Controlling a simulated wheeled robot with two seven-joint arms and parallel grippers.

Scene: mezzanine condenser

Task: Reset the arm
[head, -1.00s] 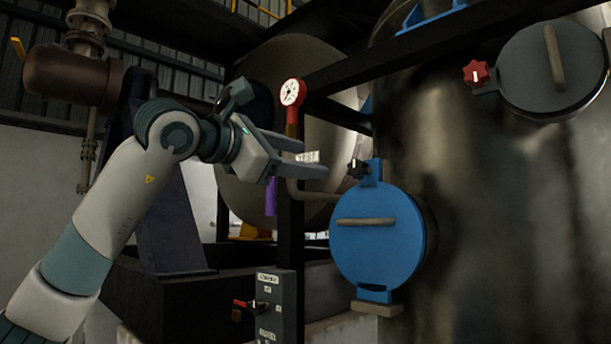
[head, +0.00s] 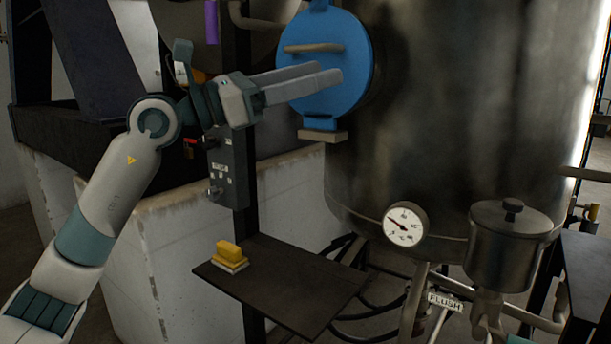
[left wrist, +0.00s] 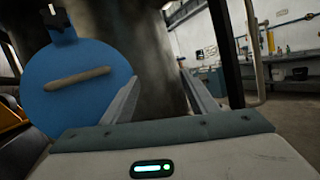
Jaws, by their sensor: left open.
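My left arm (head: 108,195) comes in from the left and bends at the elbow. My left gripper (head: 328,76) is open and empty, its fingers pointing right. In the head view its fingers overlap the round blue hatch (head: 345,60) with a pale bar handle on the large metal tank. In the left wrist view the two fingers (left wrist: 160,95) stand apart with nothing between them, and the blue hatch (left wrist: 75,100) is to the left. I cannot tell whether a finger touches the hatch. A small teal piece shows at the lower right of the head view; my right gripper is not seen.
The metal tank (head: 450,110) fills the right. Below are a dark shelf (head: 300,290) with a yellow block (head: 229,250), a dial gauge (head: 405,224), a lidded metal pot (head: 508,245) and a FLUSH tag (head: 444,301). A grey switch box (head: 228,170) stands beside the arm.

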